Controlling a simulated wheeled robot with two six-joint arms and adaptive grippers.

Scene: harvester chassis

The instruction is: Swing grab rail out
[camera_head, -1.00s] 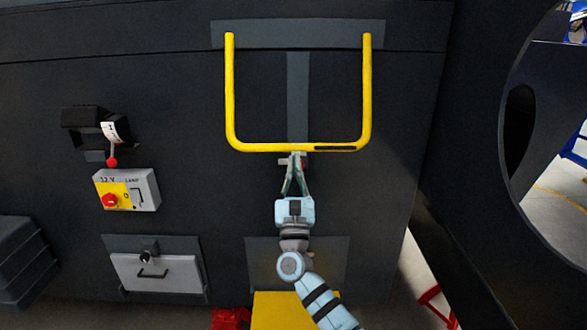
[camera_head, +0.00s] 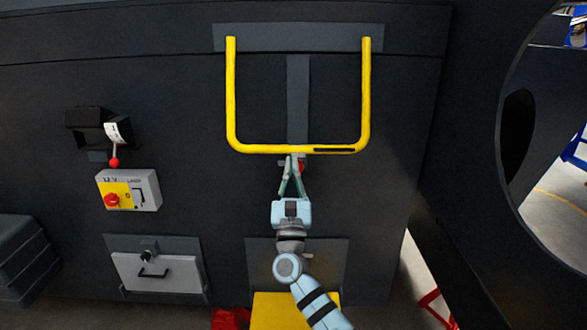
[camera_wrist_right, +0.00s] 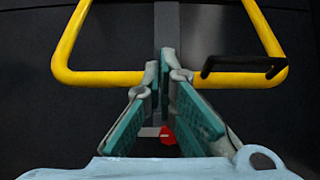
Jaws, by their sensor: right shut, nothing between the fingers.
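The yellow U-shaped grab rail (camera_head: 232,100) hangs from a grey plate on the dark chassis panel, its lower crossbar level and a black strip at the bar's right part. It also shows in the right wrist view (camera_wrist_right: 100,78). My right gripper (camera_head: 292,158) is at the middle of the crossbar, fingertips together with nothing between them. In the right wrist view the fingertips (camera_wrist_right: 166,66) overlap the bar; I cannot tell whether they touch it. A small red part (camera_wrist_right: 167,134) shows between the fingers, below the bar. My left gripper is not in view.
A lever with a red knob (camera_head: 114,162), a switch box (camera_head: 147,190) and a grey hatch with a black handle (camera_head: 155,278) are on the panel at left. A yellow step (camera_head: 270,305) is below. A dark wall with a round opening stands at right.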

